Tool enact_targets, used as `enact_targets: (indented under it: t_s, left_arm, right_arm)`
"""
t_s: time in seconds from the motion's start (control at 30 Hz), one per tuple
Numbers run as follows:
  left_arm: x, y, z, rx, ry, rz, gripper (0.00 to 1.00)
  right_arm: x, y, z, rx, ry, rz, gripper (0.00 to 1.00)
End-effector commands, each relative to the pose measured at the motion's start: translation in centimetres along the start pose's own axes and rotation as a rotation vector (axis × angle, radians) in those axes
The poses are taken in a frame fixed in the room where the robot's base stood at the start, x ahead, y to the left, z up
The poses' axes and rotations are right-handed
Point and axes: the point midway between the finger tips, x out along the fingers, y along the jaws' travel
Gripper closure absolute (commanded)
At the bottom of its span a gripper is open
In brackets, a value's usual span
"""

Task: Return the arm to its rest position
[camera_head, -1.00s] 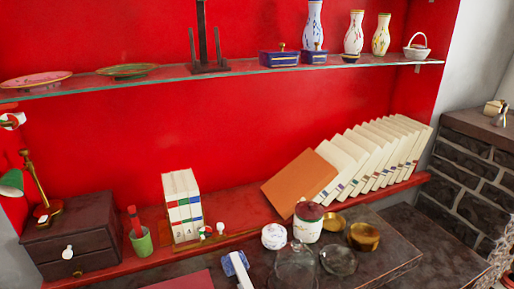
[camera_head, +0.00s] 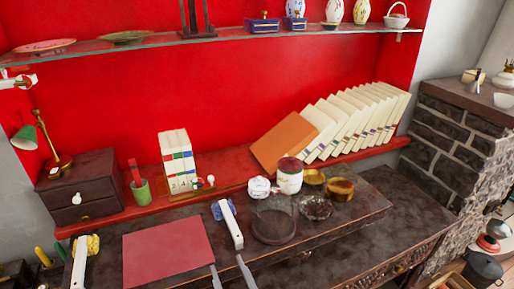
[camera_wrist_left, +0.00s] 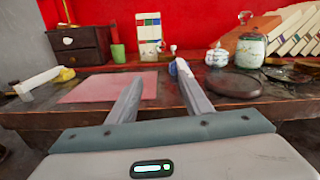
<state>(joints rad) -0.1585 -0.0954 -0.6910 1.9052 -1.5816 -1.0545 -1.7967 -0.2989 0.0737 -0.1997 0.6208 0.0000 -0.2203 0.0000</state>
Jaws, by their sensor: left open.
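My left gripper (camera_head: 228,268) comes in at the bottom edge of the head view, with its two grey fingers apart and nothing between them. In the left wrist view its open fingers (camera_wrist_left: 155,80) point toward the table's front part, over or before a dark red mat (camera_wrist_left: 107,88). The mat also shows in the head view (camera_head: 168,252), just left of the fingers. The rest of the left arm is out of the head view. My right gripper is in neither view.
A white-handled blue brush (camera_head: 232,222) lies close to the fingers. A white-handled yellow brush (camera_head: 80,262) lies at left.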

Motion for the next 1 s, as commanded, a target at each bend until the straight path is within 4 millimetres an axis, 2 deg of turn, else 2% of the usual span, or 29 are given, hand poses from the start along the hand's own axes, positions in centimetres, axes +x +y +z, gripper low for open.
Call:
enact_targets:
  t_s: [0.37, 0.57, 0.77, 0.9, 1.0]
  left_arm:
    - [0.3, 4.4, -3.0, -0.24, 0.127, 0.09, 0.55]
    - [0.0, 8.2, -5.5, -0.469, 0.23, 0.189, 0.55]
    - [-1.5, 13.6, -9.2, -0.823, 0.362, 0.375, 0.55]
    - [-4.0, 18.1, -12.1, -1.172, 0.458, 0.597, 0.55]
    - [-6.3, 20.6, -13.6, -1.414, 0.504, 0.774, 0.55]
  right_arm:
    - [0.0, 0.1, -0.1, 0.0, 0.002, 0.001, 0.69]
    - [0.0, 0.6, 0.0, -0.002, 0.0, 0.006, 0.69]
    - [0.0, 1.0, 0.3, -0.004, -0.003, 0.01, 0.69]
    - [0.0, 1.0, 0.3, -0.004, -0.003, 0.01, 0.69]
    - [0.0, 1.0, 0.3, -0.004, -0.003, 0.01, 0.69]
